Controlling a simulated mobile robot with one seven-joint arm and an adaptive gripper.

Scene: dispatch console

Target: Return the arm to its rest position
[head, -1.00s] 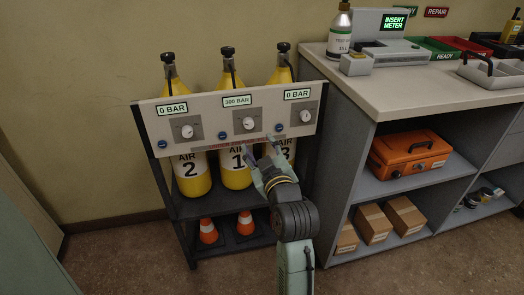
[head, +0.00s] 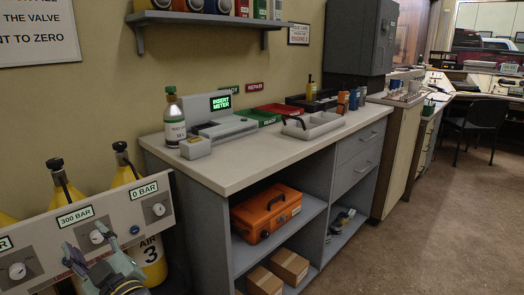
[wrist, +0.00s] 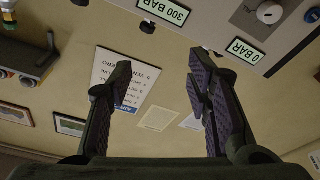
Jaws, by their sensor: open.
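My gripper (head: 92,262) is at the lower left of the head view, in front of the gauge panel (head: 118,216) of the air cylinder rack. Its fingers are apart and nothing shows between them. In the wrist view my gripper (wrist: 160,88) is open, with two dark padded fingers spread wide. The panel (wrist: 233,22) shows upside down there, beyond the fingertips, with displays of 300 BAR and 0 BAR. Most of my arm is out of the head view.
A worktop (head: 240,162) with a meter station (head: 215,119) reading INSERT METER, a test bottle (head: 174,118) and a tray (head: 312,126) stands right of the rack. An orange case (head: 265,212) and cardboard boxes (head: 290,265) fill the shelves below. Open floor (head: 440,230) lies to the right.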

